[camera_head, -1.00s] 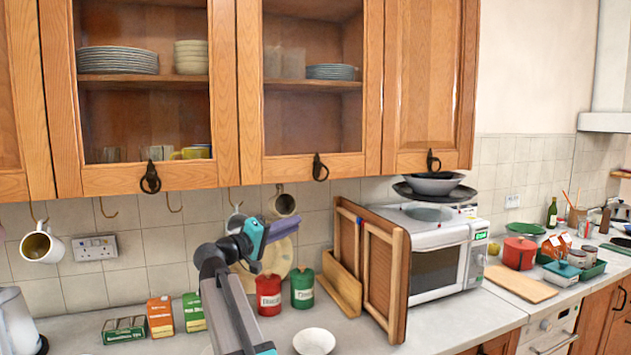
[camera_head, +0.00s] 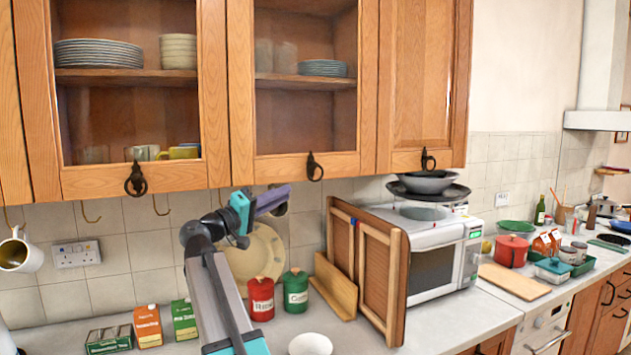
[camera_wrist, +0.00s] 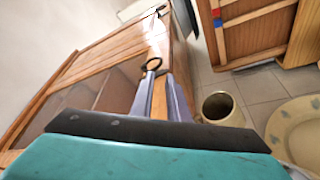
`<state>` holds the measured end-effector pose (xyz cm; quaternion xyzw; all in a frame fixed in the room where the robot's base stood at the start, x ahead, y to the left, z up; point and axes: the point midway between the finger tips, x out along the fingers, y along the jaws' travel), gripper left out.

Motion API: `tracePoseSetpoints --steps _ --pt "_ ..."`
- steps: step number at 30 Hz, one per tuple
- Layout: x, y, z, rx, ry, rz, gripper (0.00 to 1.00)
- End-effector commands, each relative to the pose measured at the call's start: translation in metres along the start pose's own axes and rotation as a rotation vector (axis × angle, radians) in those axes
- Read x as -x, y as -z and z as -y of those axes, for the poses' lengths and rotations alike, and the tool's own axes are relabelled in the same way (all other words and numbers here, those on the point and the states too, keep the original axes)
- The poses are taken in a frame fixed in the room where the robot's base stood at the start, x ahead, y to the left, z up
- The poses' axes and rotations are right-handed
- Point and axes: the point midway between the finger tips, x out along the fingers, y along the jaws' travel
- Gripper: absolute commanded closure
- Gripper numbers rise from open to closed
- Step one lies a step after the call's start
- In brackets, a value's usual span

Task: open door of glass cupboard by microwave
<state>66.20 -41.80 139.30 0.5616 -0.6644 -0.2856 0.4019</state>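The glass cupboard door (camera_head: 305,155) nearest the microwave (camera_head: 440,255) is closed in the head view. Its dark ring handle (camera_head: 314,167) hangs on the lower rail. My gripper (camera_head: 288,193) is below and slightly left of this handle, apart from it in the head view. In the wrist view, the two fingers (camera_wrist: 163,82) are parted with a visible gap and seem empty. A dark ring handle (camera_wrist: 152,66) appears just beyond the fingertips; whether it touches them I cannot tell.
A hanging mug (camera_wrist: 220,106) and a decorated plate (camera_wrist: 297,130) are close on the right in the wrist view. Wooden boards (camera_head: 385,275), a red canister (camera_head: 261,298) and a green canister (camera_head: 296,291) stand on the counter below.

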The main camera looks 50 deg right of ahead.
Motion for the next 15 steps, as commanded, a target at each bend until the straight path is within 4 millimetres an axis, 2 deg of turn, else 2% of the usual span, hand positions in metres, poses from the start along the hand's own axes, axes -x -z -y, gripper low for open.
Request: tracePoseSetpoints --steps 15 --pt "-0.066 0.000 -0.002 0.002 -0.002 0.005 0.85"
